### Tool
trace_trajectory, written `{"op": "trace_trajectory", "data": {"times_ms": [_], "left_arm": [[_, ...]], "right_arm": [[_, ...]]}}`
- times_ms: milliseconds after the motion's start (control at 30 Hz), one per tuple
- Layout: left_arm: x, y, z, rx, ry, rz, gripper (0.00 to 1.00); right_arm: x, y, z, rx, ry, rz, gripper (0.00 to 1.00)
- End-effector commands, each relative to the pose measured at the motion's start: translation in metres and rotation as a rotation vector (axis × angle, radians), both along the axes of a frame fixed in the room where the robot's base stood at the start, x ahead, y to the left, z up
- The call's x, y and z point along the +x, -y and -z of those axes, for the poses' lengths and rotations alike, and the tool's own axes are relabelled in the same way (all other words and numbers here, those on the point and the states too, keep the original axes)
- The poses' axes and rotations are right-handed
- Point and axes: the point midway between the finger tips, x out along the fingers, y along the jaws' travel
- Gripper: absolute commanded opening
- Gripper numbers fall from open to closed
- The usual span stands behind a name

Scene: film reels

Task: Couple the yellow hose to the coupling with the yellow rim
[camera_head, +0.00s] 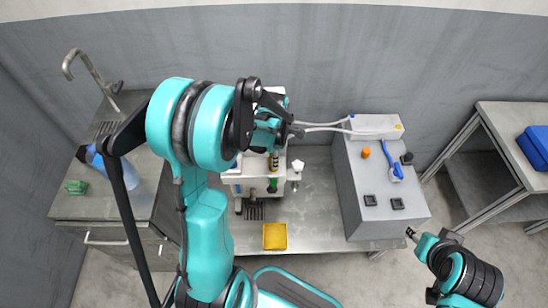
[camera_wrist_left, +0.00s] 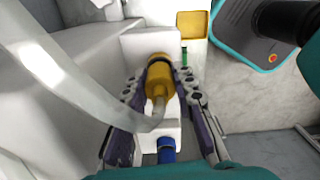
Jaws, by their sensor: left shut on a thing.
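In the left wrist view, the yellow hose end (camera_wrist_left: 158,82) sits between the fingers of my left gripper (camera_wrist_left: 163,88), which is shut on it. Its pale hose (camera_wrist_left: 50,75) curves away to the left. A yellow rim (camera_wrist_left: 157,57) shows just beyond the hose end, against a white block; I cannot tell whether the two are joined. In the head view, my left gripper (camera_head: 286,129) is at the white machine (camera_head: 284,190), and the arm hides part of it. My right gripper (camera_head: 411,233) is low at the right, away from the machine, its jaws too small to read.
A blue fitting (camera_wrist_left: 166,150) is close to the left gripper. Pale hoses (camera_head: 325,127) run to a white box on the grey cabinet (camera_head: 375,222). A yellow tray (camera_head: 275,236) lies on the metal bench (camera_head: 315,215). A sink counter is left, a table with a blue case right.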

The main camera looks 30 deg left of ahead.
Motion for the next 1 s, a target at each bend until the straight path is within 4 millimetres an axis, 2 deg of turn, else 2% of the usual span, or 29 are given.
{"op": "trace_trajectory", "data": {"times_ms": [400,433,467,767,1000], "left_arm": [[0.000,0.000,0.009,0.000,0.000,0.000,0.00],[0.000,0.000,0.009,0.000,0.000,0.000,0.31],[0.000,0.000,0.009,0.000,0.000,0.000,0.34],[0.000,0.000,0.008,0.000,0.000,0.000,0.34],[0.000,0.000,-0.008,0.000,0.000,0.000,0.34]], "right_arm": [[0.000,0.000,0.008,0.000,0.000,0.000,0.40],[0.000,0.000,0.008,0.000,0.000,0.000,0.40],[0.000,0.000,0.007,0.000,0.000,0.000,0.40],[0.000,0.000,0.007,0.000,0.000,0.000,0.40],[0.000,0.000,-0.006,0.000,0.000,0.000,0.40]]}}
